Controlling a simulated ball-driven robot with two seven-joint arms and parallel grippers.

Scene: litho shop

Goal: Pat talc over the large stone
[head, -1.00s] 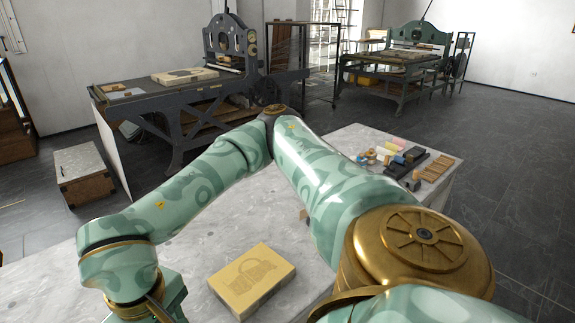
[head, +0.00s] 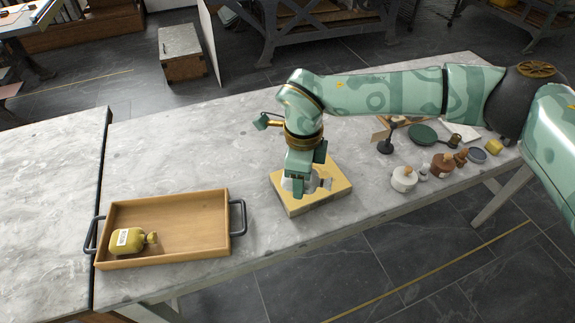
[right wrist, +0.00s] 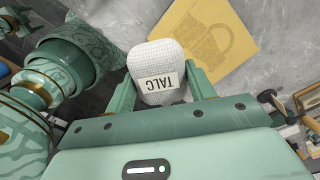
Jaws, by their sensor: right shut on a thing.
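A yellowish stone block (head: 339,184) with a dark basket-like drawing on its top lies on the grey table in the head view. It also shows in the right wrist view (right wrist: 225,50). My right gripper (head: 297,192) points down over the stone's left part and hides some of it. In the right wrist view its fingers are shut on a white, quilted talc bag (right wrist: 158,62) labelled TALC. The bag overlaps the stone's edge there; I cannot tell whether they touch. My left gripper is not in view.
A wooden tray (head: 190,199) with dark handles stands left of the stone, holding a yellow bottle (head: 127,241). Jars (head: 404,179), a green round pad (head: 424,135) and other small items stand to the right. The table between tray and stone is bare.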

